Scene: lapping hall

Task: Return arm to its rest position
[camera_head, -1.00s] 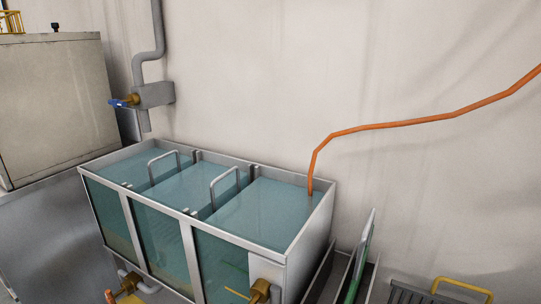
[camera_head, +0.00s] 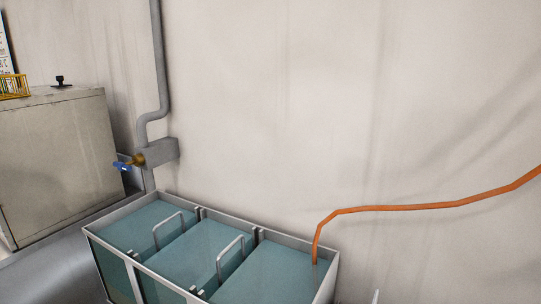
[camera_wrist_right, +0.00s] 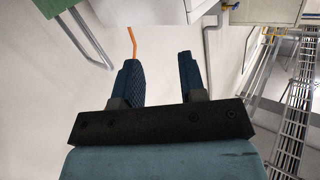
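My right gripper (camera_wrist_right: 160,82) shows in the right wrist view, with two dark blue ribbed fingers spread apart and nothing between them. Beyond its fingers are the pale wall and part of the orange hose (camera_wrist_right: 132,42). Neither gripper nor arm shows in the head view. My left gripper is not in any view.
In the head view a water tank (camera_head: 142,277) with three compartments stands against the wall, an orange hose (camera_head: 430,207) dipping into its right compartment. A beige cabinet (camera_head: 60,160) stands left.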

